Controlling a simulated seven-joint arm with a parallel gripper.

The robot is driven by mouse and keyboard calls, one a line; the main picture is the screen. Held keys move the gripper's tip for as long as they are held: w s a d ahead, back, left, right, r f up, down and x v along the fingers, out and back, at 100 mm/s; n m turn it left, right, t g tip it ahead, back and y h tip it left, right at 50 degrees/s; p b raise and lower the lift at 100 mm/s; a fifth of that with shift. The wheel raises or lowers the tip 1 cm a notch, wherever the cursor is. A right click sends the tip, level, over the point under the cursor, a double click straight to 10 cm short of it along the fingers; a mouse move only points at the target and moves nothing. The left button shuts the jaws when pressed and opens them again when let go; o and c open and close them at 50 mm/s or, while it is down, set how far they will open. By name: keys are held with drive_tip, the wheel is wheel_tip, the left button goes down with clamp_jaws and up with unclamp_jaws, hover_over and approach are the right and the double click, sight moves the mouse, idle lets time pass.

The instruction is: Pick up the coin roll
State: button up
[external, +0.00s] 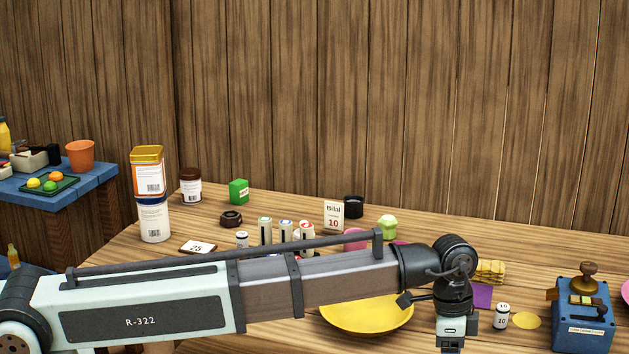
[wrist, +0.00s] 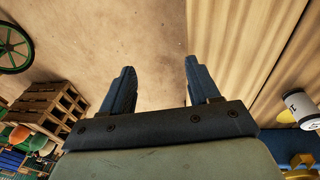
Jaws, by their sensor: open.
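No object is clearly marked as the coin roll. Several small upright white tubes with coloured marks (external: 265,231) stand on the table behind my arm, their lower parts partly hidden. A short white cylinder marked 10 (external: 501,316) stands to the right of my gripper. A white cylinder with a dark label (wrist: 302,109) shows at the right edge of the wrist view. My gripper (wrist: 158,88) is open, with nothing between its fingers and bare floor beyond them. In the external view my wrist hangs at the front, with the fingertips below the frame.
A yellow plate (external: 367,318) lies beside my wrist, partly behind my arm. A blue box with a brass knob (external: 582,318) stands at the right. A wooden pallet stack (wrist: 50,105) is at the wrist view's left.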

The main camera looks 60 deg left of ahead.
drive_tip(key=w+a+r+n+t, duration=0.1)
drive_tip(key=w+a+r+n, duration=0.25)
drive_tip(key=a, duration=0.45)
drive_tip(key=w+a+r+n+t, duration=0.1)
drive_tip(key=w+a+r+n, duration=0.1)
drive_tip(key=a+r, duration=0.4)
drive_tip(key=r+n+g+y, duration=0.1)
drive_tip(key=n+y, duration=0.4)
drive_tip(key=n, duration=1.4)
hover_over(242, 233)
drive_tip(key=s+d, duration=0.1)
drive_tip(key=d, duration=0.2)
drive_tip(key=x, duration=0.7)
drive_tip(key=shift+s+d+f, duration=0.1)
drive_tip(key=shift+s, duration=0.1)
drive_tip(key=shift+x, duration=2.75)
drive_tip(key=shift+w, duration=0.1)
clamp_jaws()
